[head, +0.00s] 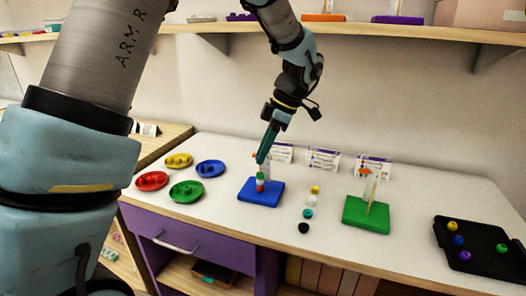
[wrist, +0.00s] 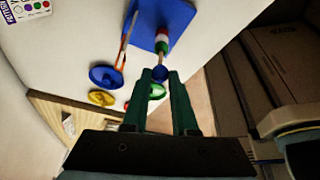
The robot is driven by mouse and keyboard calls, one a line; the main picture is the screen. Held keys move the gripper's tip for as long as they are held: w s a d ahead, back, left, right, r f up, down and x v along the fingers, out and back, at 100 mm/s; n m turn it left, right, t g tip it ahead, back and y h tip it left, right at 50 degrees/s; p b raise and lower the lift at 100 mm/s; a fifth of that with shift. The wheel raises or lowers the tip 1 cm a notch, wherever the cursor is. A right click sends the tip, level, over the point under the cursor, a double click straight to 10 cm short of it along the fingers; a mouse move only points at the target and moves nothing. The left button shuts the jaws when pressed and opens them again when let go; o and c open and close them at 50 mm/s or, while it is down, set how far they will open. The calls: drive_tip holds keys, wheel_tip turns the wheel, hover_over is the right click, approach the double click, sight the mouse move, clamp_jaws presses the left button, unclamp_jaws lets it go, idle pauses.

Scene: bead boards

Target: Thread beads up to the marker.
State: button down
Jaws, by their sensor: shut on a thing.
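A blue board (head: 262,192) stands on the table with an upright peg. Green, white and red beads (head: 260,182) are stacked low on the peg; the stack also shows in the wrist view (wrist: 162,38). A thin post with an orange marker (wrist: 123,42) stands beside the peg. My gripper (head: 261,160) is above the stack, pointing down at the peg. In the wrist view its fingers are shut on a blue bead (wrist: 160,73), in line with the peg. Bare peg shows between bead and stack. I cannot tell whether the bead is around the peg's tip.
Red (head: 151,181), yellow (head: 178,160), blue (head: 210,169) and green (head: 186,191) dishes hold beads at left. A green board (head: 366,215) with posts and a black tray (head: 480,262) of beads stand further right.

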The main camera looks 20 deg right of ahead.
drive_tip(key=shift+f, duration=0.15)
drive_tip(key=shift+f+b, duration=0.75)
drive_tip(key=shift+f, duration=0.05)
drive_tip(key=c, duration=0.6)
unclamp_jaws()
drive_tip(key=shift+r, duration=0.1)
drive_tip(key=b+v, duration=0.1)
drive_tip(key=v, duration=0.9)
drive_tip(key=shift+d+r+b, duration=0.1)
drive_tip(key=shift+r+b, duration=0.2)
drive_tip(key=shift+b, duration=0.1)
